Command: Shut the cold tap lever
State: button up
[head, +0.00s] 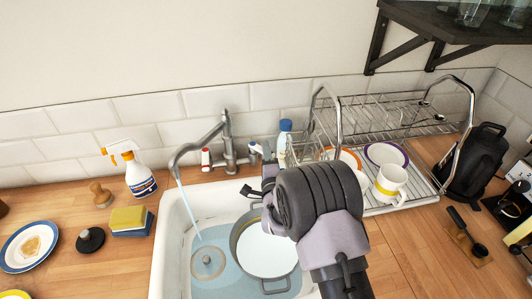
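The steel mixer tap (228,138) stands behind the sink, and water (186,208) runs from its curved spout into the basin. The cold tap lever (255,148), with a blue marking, is on the tap's right side. The red-marked lever (206,158) is on the left. My gripper (256,188) is over the sink's back right, in front of and just below the cold lever in the picture. A gap shows between it and the lever. My wrist hides much of the gripper, so I cannot tell whether its fingers are open or shut.
A grey pot (240,246) stands in the white sink (170,238) beside a drain cover (208,262). A blue-capped bottle (284,145) and the dish rack (405,120) stand right of the tap. A spray bottle (140,178) and sponge (128,218) are to the left.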

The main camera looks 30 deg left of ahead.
jog(key=shift+w+a, duration=0.15)
jog(key=shift+w, duration=0.1)
grip_shut()
dwell(1.4)
